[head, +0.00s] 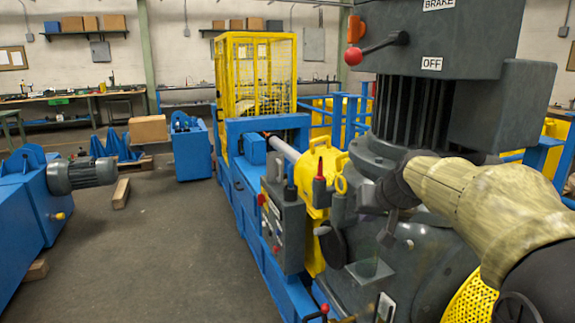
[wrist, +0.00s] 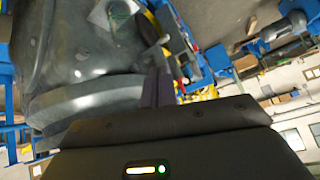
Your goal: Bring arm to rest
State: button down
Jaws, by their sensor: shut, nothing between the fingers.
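My arm (head: 465,195) reaches in from the right in the head view, in front of the large grey machine (head: 410,120). My gripper (wrist: 158,80) shows in the wrist view with its dark fingers together and nothing between them. The grey machine's rounded housing (wrist: 85,50) fills the upper left of the wrist view, close to the fingers. I cannot tell whether they touch it. A brake box (head: 440,30) on top carries a lever with a red knob (head: 353,54) and an OFF label (head: 431,64).
A grey control box (head: 284,225) and a yellow guard (head: 318,190) stand left of the machine. A yellow cage (head: 256,75) is behind. A blue machine with a motor (head: 83,174) is at far left.

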jog(key=s+a+f+g+h, duration=0.2)
jog(key=s+f+g, duration=0.4)
jog(key=s+f, duration=1.7)
notch_tip(320, 180, up, 13)
jog(key=w+p, duration=0.1)
jog(key=p, duration=1.4)
jog(key=shift+w+a+r+n, duration=0.15)
jog(key=shift+w+r+n, duration=0.05)
jog(key=shift+w+n, duration=0.1)
jog(key=shift+w, duration=0.1)
jog(key=shift+s, duration=0.2)
